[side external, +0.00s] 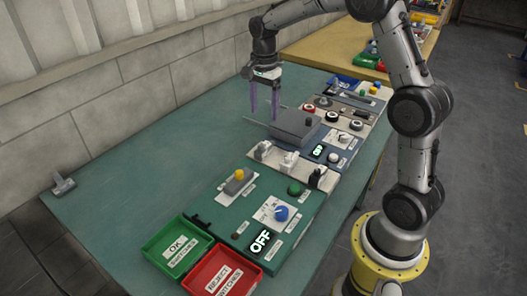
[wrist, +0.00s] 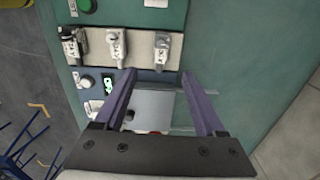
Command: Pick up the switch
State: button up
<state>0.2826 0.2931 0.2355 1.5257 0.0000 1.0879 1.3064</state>
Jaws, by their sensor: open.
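My gripper (side external: 265,112) is open and empty, its two purple fingers pointing down above the back part of the station row. Three switches stand in a row on a pale strip: a left one (side external: 263,150), a middle one (side external: 290,160) and a darker right one (side external: 318,177). They also show in the wrist view (wrist: 117,45). A grey switch with a yellow top (side external: 238,182) sits on the green panel.
A green OK bin (side external: 160,237) and a red REJECT bin (side external: 207,280) stand at the front. The green panel (side external: 235,222) carries a blue knob (side external: 281,213) and a lit OFF display (side external: 260,241). The left of the table (side external: 130,185) is mostly clear.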

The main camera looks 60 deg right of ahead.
aim_at(264, 151)
notch_tip(264, 151, down, 13)
jog(key=shift+w+r, duration=0.1)
dwell(0.5)
grip_shut()
